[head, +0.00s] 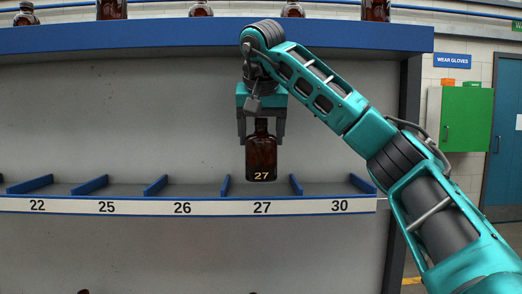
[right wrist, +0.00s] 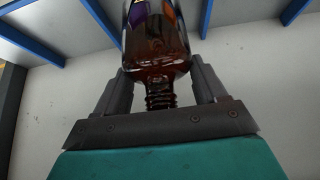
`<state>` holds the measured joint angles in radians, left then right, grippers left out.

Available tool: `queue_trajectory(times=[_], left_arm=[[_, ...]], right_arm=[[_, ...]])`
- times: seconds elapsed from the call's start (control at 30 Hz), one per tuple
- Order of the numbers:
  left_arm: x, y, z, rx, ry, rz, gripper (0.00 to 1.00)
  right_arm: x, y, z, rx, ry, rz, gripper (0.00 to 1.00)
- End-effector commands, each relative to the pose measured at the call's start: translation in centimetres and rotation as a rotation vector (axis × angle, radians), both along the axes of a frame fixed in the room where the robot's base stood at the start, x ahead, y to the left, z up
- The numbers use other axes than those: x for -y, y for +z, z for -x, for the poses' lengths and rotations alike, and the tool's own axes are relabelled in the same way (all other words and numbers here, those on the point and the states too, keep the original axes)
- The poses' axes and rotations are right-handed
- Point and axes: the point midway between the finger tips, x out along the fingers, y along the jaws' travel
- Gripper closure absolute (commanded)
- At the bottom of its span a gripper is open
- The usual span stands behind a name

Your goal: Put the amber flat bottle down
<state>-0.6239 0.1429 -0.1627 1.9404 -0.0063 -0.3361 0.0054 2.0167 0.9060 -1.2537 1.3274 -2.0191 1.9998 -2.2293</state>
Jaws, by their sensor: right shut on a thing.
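The amber flat bottle (head: 261,157) is marked 27 and hangs upright in my right gripper (head: 261,138). In the head view its base is a little above the shelf strip, in front of or over the bay labelled 27; the exact depth is hard to tell. In the right wrist view the gripper (right wrist: 160,88) has its two fingers on either side of the bottle (right wrist: 156,45) near its shoulder, with the threaded neck towards the palm. My left gripper is in neither view.
The shelf (head: 200,207) has bays labelled 22, 25, 26, 27 and 30, split by blue dividers (head: 155,186). The bays in view look empty. Several amber bottles (head: 112,9) stand on the upper blue shelf (head: 120,36). A green cabinet (head: 466,119) hangs at the right.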

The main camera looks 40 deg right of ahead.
Motion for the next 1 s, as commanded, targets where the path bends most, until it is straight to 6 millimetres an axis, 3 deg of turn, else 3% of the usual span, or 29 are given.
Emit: queue_trajectory(times=[0.13, 0.3, 0.57, 0.97, 1.0], left_arm=[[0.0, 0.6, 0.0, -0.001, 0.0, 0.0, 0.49], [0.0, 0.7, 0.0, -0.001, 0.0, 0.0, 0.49], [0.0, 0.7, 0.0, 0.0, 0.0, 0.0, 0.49], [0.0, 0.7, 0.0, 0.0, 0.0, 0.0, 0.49], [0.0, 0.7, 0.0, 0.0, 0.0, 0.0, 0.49]], right_arm=[[1.6, 0.3, -1.9, -0.002, -0.001, -0.002, 0.64], [2.4, 0.0, -2.8, -0.001, 0.0, 0.001, 0.64], [2.5, -3.2, -2.8, -0.002, 0.0, 0.0, 0.64], [2.5, -3.7, -2.8, 0.0, 0.0, 0.0, 0.64], [2.5, -3.8, -2.8, 0.0, 0.0, 0.0, 0.27]])
